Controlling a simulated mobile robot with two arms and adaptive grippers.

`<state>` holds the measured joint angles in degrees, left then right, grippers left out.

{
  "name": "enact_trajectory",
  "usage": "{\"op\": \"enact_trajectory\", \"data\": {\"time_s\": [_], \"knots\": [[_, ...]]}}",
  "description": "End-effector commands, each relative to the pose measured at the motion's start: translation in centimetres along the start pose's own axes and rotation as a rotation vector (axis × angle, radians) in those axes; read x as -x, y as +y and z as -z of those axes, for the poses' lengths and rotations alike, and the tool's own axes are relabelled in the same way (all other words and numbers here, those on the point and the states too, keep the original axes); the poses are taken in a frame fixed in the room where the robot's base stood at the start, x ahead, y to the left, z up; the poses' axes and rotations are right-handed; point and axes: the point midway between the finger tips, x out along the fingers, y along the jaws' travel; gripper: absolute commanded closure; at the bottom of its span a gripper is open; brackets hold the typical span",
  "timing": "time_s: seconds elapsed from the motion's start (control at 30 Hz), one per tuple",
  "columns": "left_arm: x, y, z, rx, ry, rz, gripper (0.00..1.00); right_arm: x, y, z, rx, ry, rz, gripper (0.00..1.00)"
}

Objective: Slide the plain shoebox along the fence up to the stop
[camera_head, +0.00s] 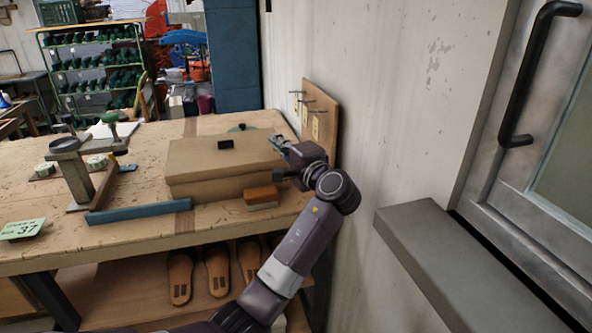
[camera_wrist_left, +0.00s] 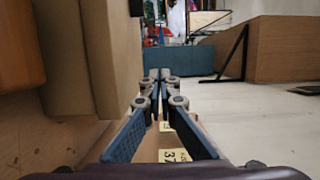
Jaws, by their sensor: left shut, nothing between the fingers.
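The plain shoebox (camera_head: 222,165) is a closed brown box lying flat on the workbench, with a small black block (camera_head: 226,144) on its lid. In the left wrist view its brown side (camera_wrist_left: 112,55) stands left of the fingers. A blue bar (camera_head: 140,212) lies in front and to the left of the box; a wooden bar (camera_head: 104,190) runs back from its left part. I cannot tell which is the fence and which the stop. My left gripper (camera_head: 281,143) is shut and empty at the box's right end; contact is unclear. Its fingers (camera_wrist_left: 160,75) meet in the wrist view.
An orange-brown block with a pale base (camera_head: 261,197) sits at the box's front right. A pegboard (camera_head: 320,120) on the wall is close behind my gripper. A clamp-like post (camera_head: 78,175) and a green card (camera_head: 22,228) stand at the left. Sandals (camera_head: 218,270) lie below.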

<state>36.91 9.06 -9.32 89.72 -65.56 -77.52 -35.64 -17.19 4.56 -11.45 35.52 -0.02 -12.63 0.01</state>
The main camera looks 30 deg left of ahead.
Motion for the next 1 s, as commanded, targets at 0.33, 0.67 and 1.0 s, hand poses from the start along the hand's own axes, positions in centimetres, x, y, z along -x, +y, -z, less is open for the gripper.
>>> {"op": "enact_trajectory", "data": {"time_s": [0.33,0.67,1.0], "knots": [[1.6,-0.2,6.3,-0.001,0.003,0.000,1.00,0.9,0.0,0.1,0.000,0.001,0.000,0.60],[1.5,7.3,5.9,-0.007,0.000,0.000,1.00,1.7,0.0,0.2,-0.001,0.001,0.001,0.60],[1.3,9.9,5.1,0.001,0.001,0.000,1.00,2.8,0.0,0.3,0.000,0.001,0.001,0.60]]}}
